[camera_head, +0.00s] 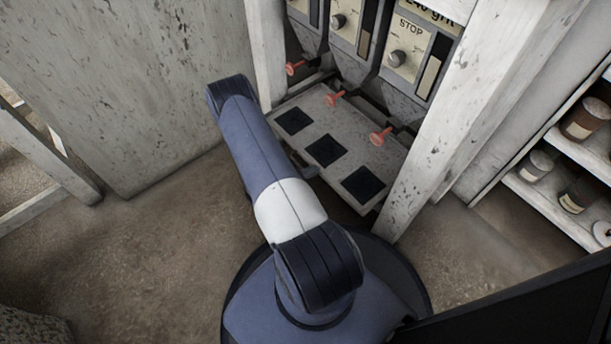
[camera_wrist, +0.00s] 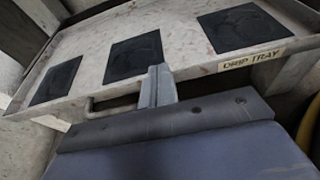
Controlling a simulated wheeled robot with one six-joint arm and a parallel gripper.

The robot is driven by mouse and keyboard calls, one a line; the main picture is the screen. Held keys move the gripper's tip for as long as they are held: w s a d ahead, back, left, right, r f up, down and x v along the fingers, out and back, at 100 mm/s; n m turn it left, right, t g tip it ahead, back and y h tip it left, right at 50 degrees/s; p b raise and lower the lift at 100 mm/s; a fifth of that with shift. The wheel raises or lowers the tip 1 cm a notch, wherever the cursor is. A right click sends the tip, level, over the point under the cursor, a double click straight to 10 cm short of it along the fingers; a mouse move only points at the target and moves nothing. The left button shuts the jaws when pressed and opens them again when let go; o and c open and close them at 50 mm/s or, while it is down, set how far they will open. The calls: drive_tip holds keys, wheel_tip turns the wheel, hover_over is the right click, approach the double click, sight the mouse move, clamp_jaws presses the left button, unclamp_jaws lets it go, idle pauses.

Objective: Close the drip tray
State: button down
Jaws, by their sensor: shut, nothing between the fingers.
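The drip tray (camera_head: 350,140) is a pale, speckled tray with three black square pads, reaching out below the dispensers in the head view. In the wrist view, the drip tray (camera_wrist: 183,45) fills the upper part, with a "DRIP TRAY" label (camera_wrist: 252,59) on its front edge at the right. A bar handle (camera_wrist: 100,103) shows below the front edge, left of my gripper. My gripper (camera_wrist: 158,80) is shut and empty, its fingertips at the tray's front edge near the middle pad; I cannot tell whether they touch.
Dispensers with knobs and a "STOP" panel (camera_head: 410,45) stand above the tray, with red taps (camera_head: 380,135) over it. A white post (camera_head: 470,110) flanks the tray on the right, with jar shelves (camera_head: 555,200) beyond. A grey panel (camera_head: 130,90) stands left. Floor (camera_head: 130,260) is clear at left.

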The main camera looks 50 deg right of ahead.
sight(327, 165)
drive_tip(key=b+x, duration=0.1)
drive_tip(key=x, duration=0.2)
drive_tip(key=r+x, duration=0.1)
drive_tip(key=x, duration=0.2)
drive_tip(key=shift+d+r+b, duration=0.2)
drive_tip(key=shift+d+b, duration=0.15)
drive_tip(key=shift+b, duration=0.05)
drive_tip(key=shift+s+d+r, duration=0.1)
drive_tip(key=shift+s+d, duration=0.05)
drive_tip(key=shift+d, duration=0.5)
drive_tip(key=shift+a, duration=0.25)
drive_tip(key=p+v, duration=0.2)
drive_tip(key=v, duration=1.1)
drive_tip(key=shift+a+f, duration=0.35)
drive_tip(key=shift+d, duration=0.15)
